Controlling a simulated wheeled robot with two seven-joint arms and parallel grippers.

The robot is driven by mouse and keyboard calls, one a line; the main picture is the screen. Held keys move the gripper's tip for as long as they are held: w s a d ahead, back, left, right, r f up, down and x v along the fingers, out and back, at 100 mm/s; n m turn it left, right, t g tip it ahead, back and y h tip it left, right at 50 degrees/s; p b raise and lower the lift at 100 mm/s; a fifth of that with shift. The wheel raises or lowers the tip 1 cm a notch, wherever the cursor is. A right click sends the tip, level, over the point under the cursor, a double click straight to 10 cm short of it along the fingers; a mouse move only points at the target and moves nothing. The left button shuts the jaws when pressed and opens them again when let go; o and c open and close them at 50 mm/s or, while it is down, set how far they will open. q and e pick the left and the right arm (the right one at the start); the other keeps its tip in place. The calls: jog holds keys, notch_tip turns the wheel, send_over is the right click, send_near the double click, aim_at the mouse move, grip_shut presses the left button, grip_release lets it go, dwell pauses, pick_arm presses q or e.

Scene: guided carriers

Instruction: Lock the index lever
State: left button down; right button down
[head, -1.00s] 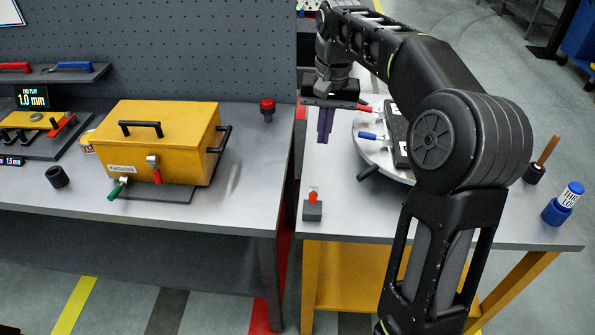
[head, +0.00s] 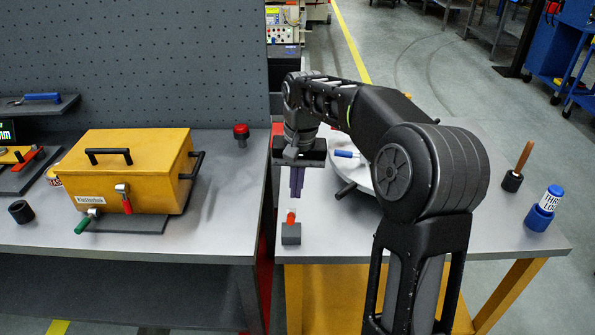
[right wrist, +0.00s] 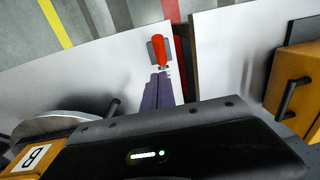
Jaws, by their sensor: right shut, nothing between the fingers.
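A small upright red lever (head: 291,217) stands on a grey block (head: 291,236) near the front left corner of the right-hand table; I take it for the index lever. It also shows in the right wrist view as a red handle (right wrist: 160,34) just beyond my fingertips. My right gripper (head: 297,190) points down with its purple fingers together and empty. The fingertips (right wrist: 162,78) are close to the lever; whether they touch it I cannot tell. My left gripper is in neither view.
A round plate (head: 364,172) with a black handle and a blue-handled part lies behind my right arm, partly hidden. A yellow box (head: 135,165) stands on the left bench, across a narrow gap. A blue-and-white cylinder (head: 545,208) stands at the right.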

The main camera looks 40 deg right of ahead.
aim_at(293, 220)
jog(key=shift+s+a+f, duration=0.3)
jog(key=shift+a+f, duration=0.2)
jog(key=shift+f, duration=0.2)
jog(key=shift+s+a+f, duration=0.3)
jog(key=shift+a+f, duration=0.15)
jog(key=shift+f, duration=0.2)
jog(key=f+t+b, duration=0.1)
jog(key=b, duration=0.2)
jog(key=s+a+f+t+h+b, duration=0.1)
jog(key=b, duration=0.2)
jog(key=s+f+t+h+b, duration=0.1)
jog(key=b, duration=0.2)
jog(key=shift+a, duration=0.3)
jog(key=shift+s+a+b, duration=0.15)
jog(key=shift+s+b, duration=0.2)
jog(key=shift+b, duration=0.4)
jog(key=shift+r, duration=0.1)
jog(key=r+p, duration=0.1)
jog(key=r, duration=0.1)
jog(key=r+p, duration=0.2)
jog(key=shift+d+p, duration=0.3)
jog(key=shift+d, duration=0.1)
jog(key=s+v, duration=0.1)
jog(key=v, duration=0.8)
jog(key=shift+a, duration=0.45)
